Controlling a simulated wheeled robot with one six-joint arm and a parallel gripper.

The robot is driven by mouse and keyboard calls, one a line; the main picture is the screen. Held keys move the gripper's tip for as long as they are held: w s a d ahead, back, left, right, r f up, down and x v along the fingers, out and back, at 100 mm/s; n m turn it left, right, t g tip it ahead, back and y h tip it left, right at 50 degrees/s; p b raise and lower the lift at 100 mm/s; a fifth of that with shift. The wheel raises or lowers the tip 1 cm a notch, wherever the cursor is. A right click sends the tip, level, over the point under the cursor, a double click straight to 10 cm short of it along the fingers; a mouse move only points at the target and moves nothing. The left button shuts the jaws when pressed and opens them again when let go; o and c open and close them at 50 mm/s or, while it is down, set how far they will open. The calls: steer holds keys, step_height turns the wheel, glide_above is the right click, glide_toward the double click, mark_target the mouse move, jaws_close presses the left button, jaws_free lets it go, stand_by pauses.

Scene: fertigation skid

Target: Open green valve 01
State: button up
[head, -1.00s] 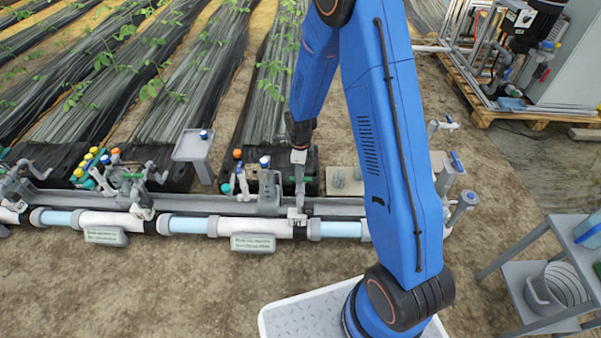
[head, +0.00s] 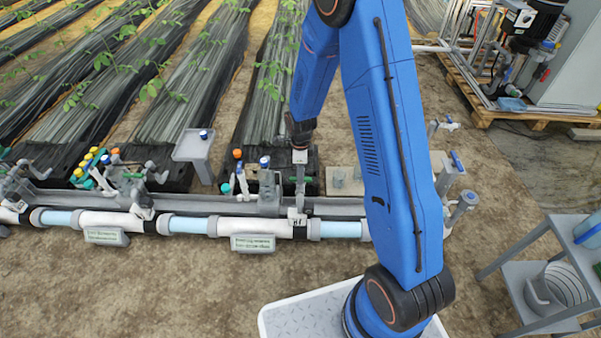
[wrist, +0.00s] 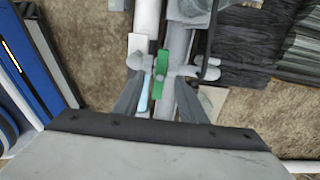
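In the wrist view a green valve handle (wrist: 161,68) lies along the pipe, on a grey valve body with rounded ends. My gripper (wrist: 160,82) has its two dark fingers spread, one on each side of the green handle, with gaps visible between them; contact is not clear. In the head view my gripper (head: 298,213) points down at the pipe line near the right label plate, and hides the handle there. Which number this valve bears cannot be read.
Label plates (head: 253,243) and (head: 106,236) hang in front of the white and pale blue pipe. Blue- and orange-capped fittings (head: 265,162) stand behind it. A grey post (head: 193,146) stands further left. A grey cart (head: 530,275) is at right; bare soil lies in front.

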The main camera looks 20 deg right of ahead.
steer(key=shift+f, duration=0.1)
stand_by(0.3)
steer(key=shift+f, duration=2.1)
steer(key=c, duration=0.6)
steer(key=o, duration=0.6)
